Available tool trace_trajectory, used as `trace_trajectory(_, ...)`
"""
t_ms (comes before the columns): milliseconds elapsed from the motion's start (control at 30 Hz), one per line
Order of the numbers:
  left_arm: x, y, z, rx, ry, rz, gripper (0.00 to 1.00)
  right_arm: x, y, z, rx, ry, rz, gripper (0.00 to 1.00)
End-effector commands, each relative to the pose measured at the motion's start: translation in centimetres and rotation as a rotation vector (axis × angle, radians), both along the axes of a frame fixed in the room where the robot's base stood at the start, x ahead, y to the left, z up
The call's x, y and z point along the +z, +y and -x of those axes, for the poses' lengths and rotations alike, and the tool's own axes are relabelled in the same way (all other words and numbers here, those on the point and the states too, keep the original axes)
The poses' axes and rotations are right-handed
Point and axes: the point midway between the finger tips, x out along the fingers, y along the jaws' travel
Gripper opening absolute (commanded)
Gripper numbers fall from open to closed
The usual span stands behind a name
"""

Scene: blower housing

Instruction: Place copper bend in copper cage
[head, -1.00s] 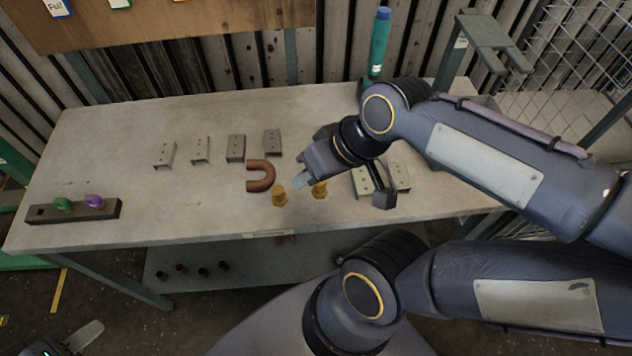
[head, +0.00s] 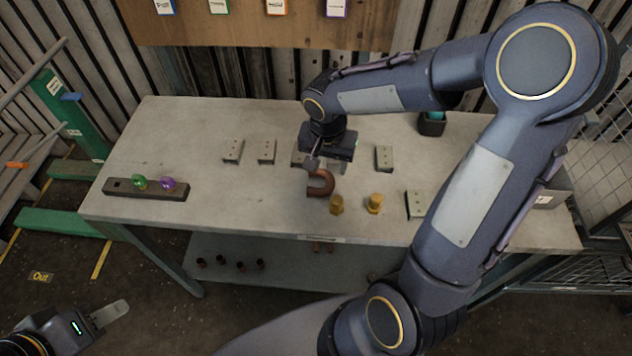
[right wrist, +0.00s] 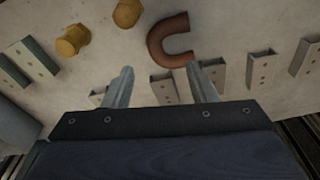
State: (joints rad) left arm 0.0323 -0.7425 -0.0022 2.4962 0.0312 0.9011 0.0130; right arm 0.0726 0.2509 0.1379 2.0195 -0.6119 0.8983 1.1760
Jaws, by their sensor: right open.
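The copper bend (head: 322,185) is a U-shaped brown pipe lying on the table; it also shows in the right wrist view (right wrist: 166,42). My right gripper (head: 312,164) is over the table at the bend's far side and partly covers it in the head view. In the right wrist view its two fingers (right wrist: 160,78) are apart with nothing between them, and the bend lies beyond the fingertips. My left gripper (head: 112,313) is low at the bottom left, away from the table, with one finger clearly visible. I cannot tell which container is the copper cage.
Two brass fittings (head: 356,204) stand near the bend. Several grey brackets (head: 384,158) stand around it. A dark block (head: 146,188) with green and purple knobs lies at the table's left. Wire mesh cages (head: 598,165) are at the right. The table's front left is clear.

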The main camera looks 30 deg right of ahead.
Motion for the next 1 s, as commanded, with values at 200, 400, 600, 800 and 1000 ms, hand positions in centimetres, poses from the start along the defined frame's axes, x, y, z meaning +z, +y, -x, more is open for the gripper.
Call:
trace_trajectory(200, 0.2, 0.0, 0.0, 0.0, 0.0, 0.0, 0.36, -2.2, -0.2, -0.3, -0.009, 0.007, 0.005, 0.52)
trace_trajectory(400, 0.9, 0.0, 0.0, 0.0, 0.0, 0.0, 0.36, -4.4, -0.6, -0.2, -0.009, 0.009, 0.003, 0.52)
trace_trajectory(600, 1.2, 0.0, 0.0, 0.0, 0.0, 0.0, 0.36, -7.3, -1.0, -0.3, -0.008, 0.007, 0.003, 0.52)
trace_trajectory(800, 1.2, 0.0, 0.0, 0.0, 0.0, 0.0, 0.36, -8.0, -1.0, -0.4, -0.009, 0.003, 0.003, 0.52)
trace_trajectory(1000, 1.2, 0.0, 0.0, 0.0, 0.0, 0.0, 0.36, -8.0, -1.0, -0.4, -0.009, 0.003, 0.003, 0.42)
